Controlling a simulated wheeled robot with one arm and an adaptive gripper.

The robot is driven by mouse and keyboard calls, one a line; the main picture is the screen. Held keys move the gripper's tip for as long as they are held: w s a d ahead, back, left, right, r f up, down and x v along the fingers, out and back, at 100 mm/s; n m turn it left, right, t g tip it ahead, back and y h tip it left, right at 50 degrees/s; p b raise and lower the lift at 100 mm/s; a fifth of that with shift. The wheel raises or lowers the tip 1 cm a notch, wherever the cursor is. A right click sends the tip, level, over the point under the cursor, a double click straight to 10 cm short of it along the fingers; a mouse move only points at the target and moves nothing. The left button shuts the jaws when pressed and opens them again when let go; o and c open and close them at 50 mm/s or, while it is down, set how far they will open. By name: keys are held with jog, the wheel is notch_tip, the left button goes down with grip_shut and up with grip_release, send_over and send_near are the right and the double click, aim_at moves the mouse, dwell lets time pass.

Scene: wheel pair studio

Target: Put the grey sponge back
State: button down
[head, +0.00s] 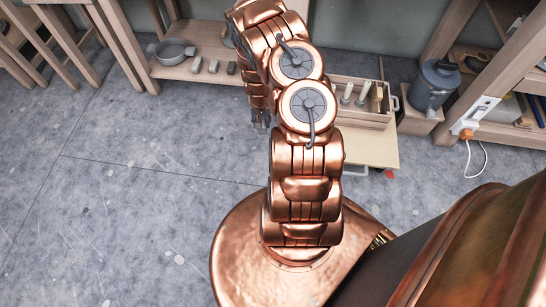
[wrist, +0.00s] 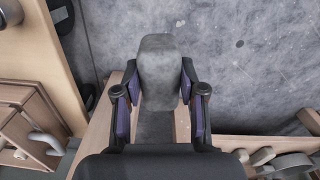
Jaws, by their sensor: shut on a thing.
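My gripper (wrist: 160,90) is shut on the grey sponge (wrist: 160,72), which sits between the purple-padded fingers in the wrist view. The sponge is a grey block with a rounded far end, and that end projects past the fingertips. A darker grey face shows nearer the palm; I cannot tell if it is part of the sponge. In the head view only the dark tips of my gripper (head: 261,118) show beside my arm, and the sponge cannot be made out there.
A low wooden shelf (head: 172,72) at the back holds a grey pan (head: 174,51) and several small grey-green blocks (head: 213,67). Right of my arm are a wooden tool box (head: 365,116) and a blue-grey bucket (head: 434,86). The floor at left is clear.

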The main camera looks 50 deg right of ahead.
jog(key=shift+m, duration=0.8)
jog(key=shift+s+d+f+b, duration=0.55)
jog(key=shift+f+b, duration=1.15)
jog(key=shift+f, duration=1.45)
jog(key=shift+s+d+f+b, duration=0.55)
jog(key=shift+f+b, duration=1.15)
jog(key=shift+f, duration=1.4)
jog(key=shift+s+d+f+b, duration=0.55)
jog(key=shift+f+b, duration=1.15)
jog(key=shift+f, duration=1.45)
jog(key=shift+f, duration=0.1)
jog(key=shift+f, duration=0.1)
jog(key=c, duration=0.7)
grip_release()
